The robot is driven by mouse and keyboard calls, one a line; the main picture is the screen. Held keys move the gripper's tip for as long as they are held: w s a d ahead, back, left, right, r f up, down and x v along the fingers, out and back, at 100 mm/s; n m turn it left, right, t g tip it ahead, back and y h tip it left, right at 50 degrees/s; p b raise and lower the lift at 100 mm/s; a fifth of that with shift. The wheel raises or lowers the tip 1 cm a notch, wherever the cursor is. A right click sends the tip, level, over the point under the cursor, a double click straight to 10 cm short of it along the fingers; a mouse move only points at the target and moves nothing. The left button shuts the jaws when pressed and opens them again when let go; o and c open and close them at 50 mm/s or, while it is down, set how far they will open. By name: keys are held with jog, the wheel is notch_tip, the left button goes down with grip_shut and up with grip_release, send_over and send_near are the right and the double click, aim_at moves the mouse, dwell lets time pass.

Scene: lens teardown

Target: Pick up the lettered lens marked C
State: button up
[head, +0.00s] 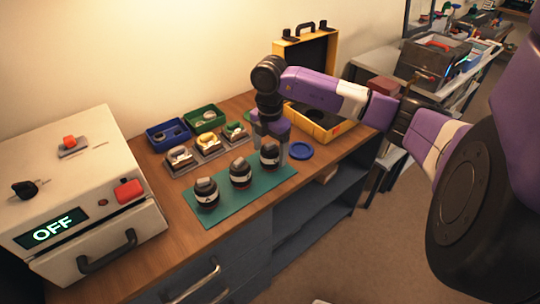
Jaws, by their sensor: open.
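Three dark lenses with pale label bands stand in a row on a green mat (232,199): a left lens (206,193), a middle lens (240,173) and a right lens (270,156). The letters are too small to read surely, so I cannot tell which one is C. My gripper (273,148) points down at the right lens, with its open fingers close about it. One grey finger shows at the lens's right side; the other is mostly hidden. I cannot tell whether the fingers touch the lens.
A white machine (95,190) reading OFF stands at the left. Behind the mat are grey holders (208,148) with small parts, a blue bin (158,145) and a green bin (219,122). A blue disc (301,151) and an open yellow case (335,130) lie to the right.

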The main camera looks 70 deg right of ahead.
jog(key=shift+f, duration=0.7)
jog(key=c, duration=1.2)
jog(key=shift+c, duration=1.2)
jog(key=shift+r, duration=0.15)
